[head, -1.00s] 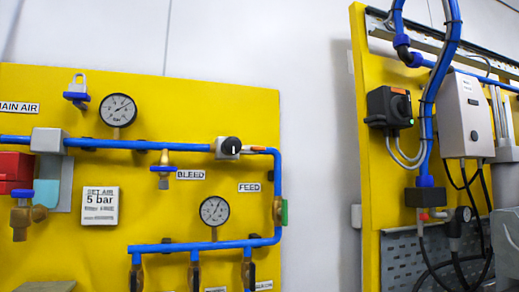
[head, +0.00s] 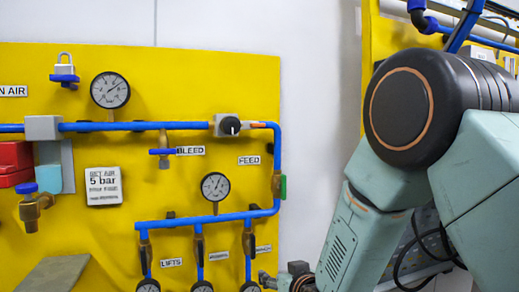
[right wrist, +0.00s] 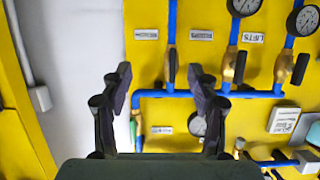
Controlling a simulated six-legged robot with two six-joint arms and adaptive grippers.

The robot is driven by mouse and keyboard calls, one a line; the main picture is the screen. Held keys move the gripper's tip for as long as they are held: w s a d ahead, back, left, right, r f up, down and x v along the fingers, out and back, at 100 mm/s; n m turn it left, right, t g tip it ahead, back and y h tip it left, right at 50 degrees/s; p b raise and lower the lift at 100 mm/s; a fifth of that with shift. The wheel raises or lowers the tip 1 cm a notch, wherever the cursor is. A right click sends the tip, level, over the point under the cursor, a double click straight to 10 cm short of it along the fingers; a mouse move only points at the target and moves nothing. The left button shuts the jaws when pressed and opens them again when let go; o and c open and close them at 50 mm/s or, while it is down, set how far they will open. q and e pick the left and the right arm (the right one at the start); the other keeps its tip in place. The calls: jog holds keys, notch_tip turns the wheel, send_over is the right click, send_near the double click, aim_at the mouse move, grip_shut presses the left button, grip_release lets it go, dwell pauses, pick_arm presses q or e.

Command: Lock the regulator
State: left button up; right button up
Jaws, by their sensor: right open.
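A padlock (head: 65,66) with a pale shackle sits on a blue holder at the upper left of the yellow panel in the head view. Below it, a grey block (head: 43,128) with a teal bowl sits in the blue pipe, possibly the regulator. A grey unit with a black knob (head: 229,126) sits at the pipe's right end. My right arm reaches in from the right. My right gripper (right wrist: 160,73) is open and empty in the right wrist view, its fingers apart in front of the panel. In the head view its hand is at the bottom edge, partly cut off.
The panel carries pressure gauges (head: 110,90), a "SET AIR 5 bar" sign (head: 103,186), a bleed valve (head: 163,152) and a brass valve (head: 30,207). Bare white wall (head: 315,130) separates it from a second yellow panel, partly hidden by my right arm.

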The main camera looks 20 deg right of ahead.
jog(key=w+r+t+p, duration=0.1)
jog(key=w+r+t, duration=0.1)
jog(key=r, duration=0.7)
jog(key=w+r+t+p, duration=0.1)
jog(key=w+r+t, duration=0.15)
jog(key=r, duration=0.55)
jog(key=t, duration=0.4)
send_near(258, 126)
jog(key=w, duration=0.1)
jog(key=shift+y, duration=0.3)
jog(key=p+x, duration=0.1)
jog(key=x, duration=0.2)
jog(key=p+x, duration=0.1)
jog(key=x, duration=0.3)
jog(key=shift+d+r, duration=0.1)
jog(key=shift+r, duration=0.15)
jog(key=shift+w+r, duration=0.1)
jog(key=shift+w, duration=0.6)
jog(key=shift+s, duration=0.1)
jog(key=shift+r, duration=0.1)
jog(key=shift+c, duration=1.3)
jog(key=c, duration=0.9)
